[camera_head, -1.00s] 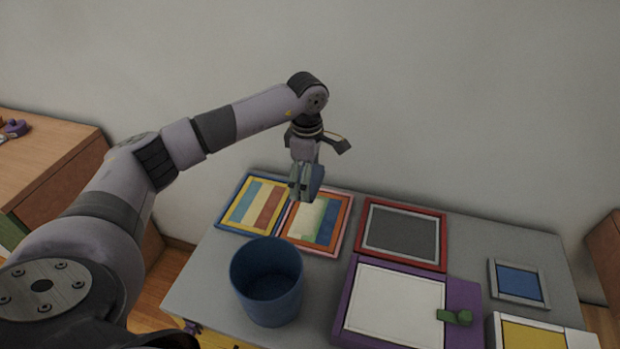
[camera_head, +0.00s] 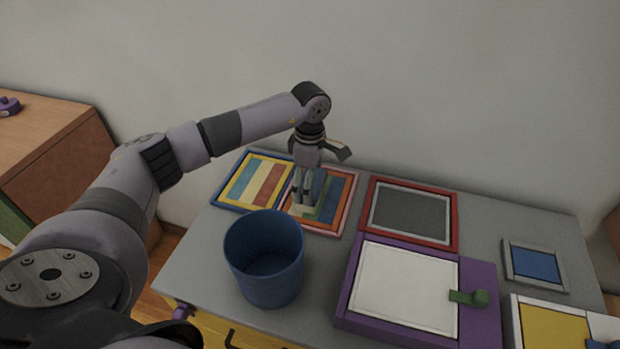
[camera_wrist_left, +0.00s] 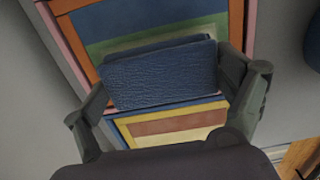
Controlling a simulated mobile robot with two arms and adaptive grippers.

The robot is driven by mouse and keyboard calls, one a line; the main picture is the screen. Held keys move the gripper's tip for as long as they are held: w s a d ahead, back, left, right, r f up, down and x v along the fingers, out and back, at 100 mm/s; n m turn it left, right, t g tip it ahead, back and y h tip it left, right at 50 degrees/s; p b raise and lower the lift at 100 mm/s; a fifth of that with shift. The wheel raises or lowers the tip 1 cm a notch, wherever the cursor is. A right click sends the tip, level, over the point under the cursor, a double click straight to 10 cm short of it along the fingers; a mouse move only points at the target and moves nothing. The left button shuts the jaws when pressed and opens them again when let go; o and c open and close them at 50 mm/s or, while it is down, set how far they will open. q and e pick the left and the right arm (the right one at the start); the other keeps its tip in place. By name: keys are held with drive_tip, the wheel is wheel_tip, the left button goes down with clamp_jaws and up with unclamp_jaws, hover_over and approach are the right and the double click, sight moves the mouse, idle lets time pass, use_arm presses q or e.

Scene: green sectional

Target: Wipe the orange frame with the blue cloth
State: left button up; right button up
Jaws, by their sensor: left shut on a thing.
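The orange frame (camera_head: 346,203) has a pink outer edge and coloured stripes inside. It lies flat at the back left of the grey table, and its orange border also shows in the wrist view (camera_wrist_left: 87,45). My left gripper (camera_head: 303,203) points down over this frame and is shut on the folded blue cloth (camera_wrist_left: 160,75). The cloth hides part of the striped picture in the wrist view. I cannot tell whether the cloth touches the frame. My right gripper is not in view.
A blue-and-yellow striped frame (camera_head: 223,190) lies left of the orange one. A blue bin (camera_head: 265,275) stands in front. A red frame (camera_head: 453,220), a purple frame (camera_head: 480,318) with a green knob and a small grey frame (camera_head: 556,288) lie to the right on the grey table (camera_head: 205,260).

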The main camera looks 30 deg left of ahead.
use_arm(q)
drive_tip(key=shift+f+b, duration=0.45)
drive_tip(key=shift+f, duration=0.2)
idle(0.6)
drive_tip(key=shift+w, duration=0.15)
